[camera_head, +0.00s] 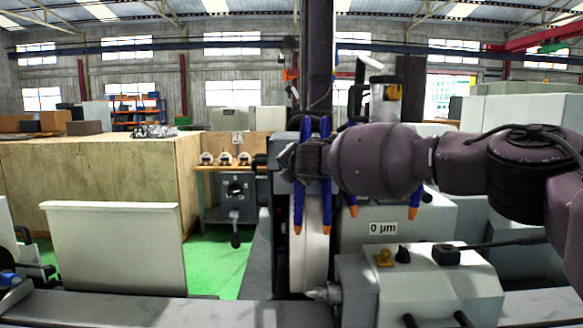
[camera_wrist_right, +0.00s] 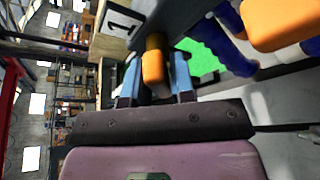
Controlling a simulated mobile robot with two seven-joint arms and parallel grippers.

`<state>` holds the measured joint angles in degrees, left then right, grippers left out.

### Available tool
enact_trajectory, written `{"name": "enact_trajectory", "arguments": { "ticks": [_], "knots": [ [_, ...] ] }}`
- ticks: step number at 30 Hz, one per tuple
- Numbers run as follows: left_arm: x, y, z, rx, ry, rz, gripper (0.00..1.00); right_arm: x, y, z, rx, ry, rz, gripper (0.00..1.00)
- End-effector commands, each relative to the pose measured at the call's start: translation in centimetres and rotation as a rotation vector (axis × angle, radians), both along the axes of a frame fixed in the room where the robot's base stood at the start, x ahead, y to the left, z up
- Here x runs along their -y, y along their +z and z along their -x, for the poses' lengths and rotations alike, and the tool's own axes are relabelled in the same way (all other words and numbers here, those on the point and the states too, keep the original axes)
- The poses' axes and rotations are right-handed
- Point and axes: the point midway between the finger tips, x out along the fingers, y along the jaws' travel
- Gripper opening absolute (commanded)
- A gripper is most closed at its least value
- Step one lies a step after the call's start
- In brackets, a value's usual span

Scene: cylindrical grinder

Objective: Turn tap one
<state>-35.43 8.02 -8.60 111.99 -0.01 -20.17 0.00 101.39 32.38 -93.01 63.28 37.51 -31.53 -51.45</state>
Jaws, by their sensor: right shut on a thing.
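My right arm comes in from the right in the head view, and its dark gripper (camera_head: 291,160) is at the upright blue hoses (camera_head: 326,180) with orange tips. In the right wrist view, the gripper (camera_wrist_right: 156,88) is shut on a small orange handle (camera_wrist_right: 154,66), which I take to be tap one. The handle sits between the two bluish fingers. A white plate marked 1 (camera_wrist_right: 122,22) is beside it. In the head view the tap is hidden behind the gripper and the hoses. My left gripper is not in view.
A large orange tip (camera_wrist_right: 284,22) is close to the gripper. In the head view, a panel reading 0 µm (camera_head: 383,228) and a grey control block (camera_head: 440,290) stand below my right arm. A workbench with dials (camera_head: 225,168) is behind. Green floor (camera_head: 215,262) shows clear at left of centre.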

Motion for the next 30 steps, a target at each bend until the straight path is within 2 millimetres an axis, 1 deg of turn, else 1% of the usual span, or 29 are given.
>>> {"name": "enact_trajectory", "arguments": {
  "ticks": [6, 18, 24, 30],
  "knots": [
    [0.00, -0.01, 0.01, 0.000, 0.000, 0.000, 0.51, -0.12, -0.01, 0.03, 0.000, 0.000, 0.207, 0.00],
    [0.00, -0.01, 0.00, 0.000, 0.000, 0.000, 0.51, -0.05, -0.13, 0.01, -0.002, 0.000, 0.563, 0.00],
    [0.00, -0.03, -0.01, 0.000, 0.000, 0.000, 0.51, -0.07, -0.13, 0.03, -0.001, 0.001, 0.694, 0.00],
    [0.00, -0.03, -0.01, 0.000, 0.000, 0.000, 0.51, -0.03, -0.11, 0.01, -0.001, 0.000, 0.777, 0.00]
  ]
}}
